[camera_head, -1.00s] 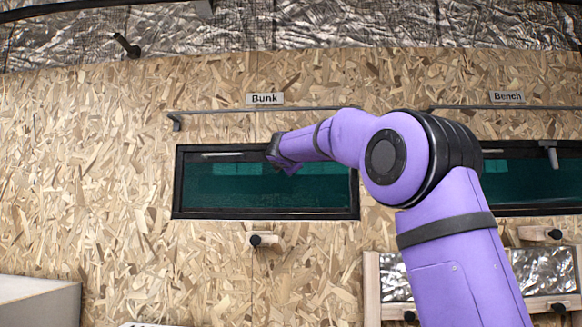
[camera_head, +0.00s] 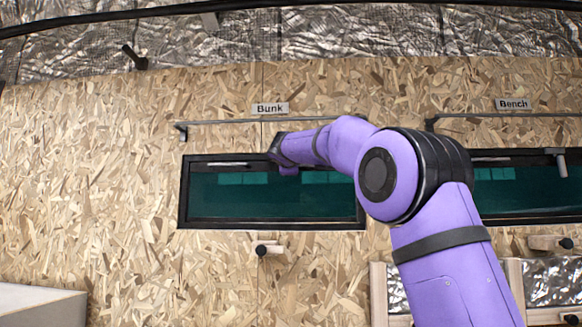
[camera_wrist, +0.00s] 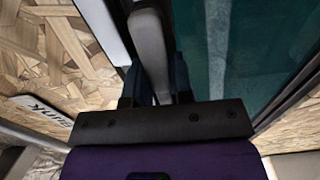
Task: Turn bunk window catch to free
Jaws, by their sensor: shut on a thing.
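The bunk window (camera_head: 230,205) is a dark-framed teal pane under the "Bunk" label (camera_head: 270,108), and it looks closed. My gripper (camera_head: 277,158) is at the middle of its top frame and hides the catch in the head view. In the wrist view, the grey catch handle (camera_wrist: 150,50) runs between the two dark fingers of my gripper (camera_wrist: 157,82). The fingers are shut on the handle beside the glass. The catch's pivot cannot be made out.
A rail (camera_head: 225,122) runs above the window. A small wooden block with a black knob (camera_head: 262,250) is below it. The bench window (camera_head: 515,190) with its own grey catch (camera_head: 561,163) is at right. A white box top (camera_head: 40,302) is at lower left.

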